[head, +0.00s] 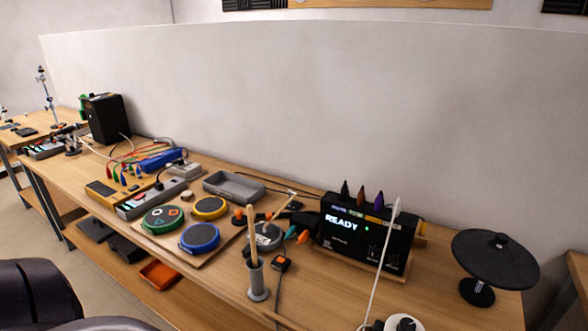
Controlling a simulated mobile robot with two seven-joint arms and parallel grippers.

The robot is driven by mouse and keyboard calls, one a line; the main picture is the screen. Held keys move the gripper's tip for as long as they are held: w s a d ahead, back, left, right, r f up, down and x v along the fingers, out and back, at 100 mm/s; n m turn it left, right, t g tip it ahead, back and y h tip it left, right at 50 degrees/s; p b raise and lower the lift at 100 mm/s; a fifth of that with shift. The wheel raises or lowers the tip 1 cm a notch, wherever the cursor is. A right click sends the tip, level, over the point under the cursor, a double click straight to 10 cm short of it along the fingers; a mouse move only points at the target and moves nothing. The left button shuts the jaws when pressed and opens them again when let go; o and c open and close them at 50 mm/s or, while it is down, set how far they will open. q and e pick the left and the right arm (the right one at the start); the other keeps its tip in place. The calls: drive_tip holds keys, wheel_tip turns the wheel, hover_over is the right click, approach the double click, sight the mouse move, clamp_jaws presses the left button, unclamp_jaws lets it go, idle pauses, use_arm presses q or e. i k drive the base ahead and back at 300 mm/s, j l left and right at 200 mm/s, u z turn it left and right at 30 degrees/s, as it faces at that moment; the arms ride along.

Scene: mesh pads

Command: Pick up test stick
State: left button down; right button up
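A light wooden stick (252,220), which looks like the test stick, stands nearly upright in a grey cylindrical holder (258,282) near the table's front edge. Its lower end is hidden inside the holder. A second thin stick (281,207) with a pale tip slants behind it, near a grey round pad (267,238); I cannot tell what it rests on. Green (163,218), yellow (208,208) and blue (199,237) round pads sit on a board to the left. Neither of my grippers is in view.
A black box reading READY (365,235) stands right of the holder, with a white cable rising before it. A black disc on a stand (494,262) is farther right. An empty grey tray (233,186) lies behind the pads. A small orange-topped button (281,263) sits beside the holder.

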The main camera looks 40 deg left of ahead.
sight(249, 208)
drive_tip(key=u, duration=1.65)
drive_tip(key=j, duration=0.15)
drive_tip(key=i, duration=0.05)
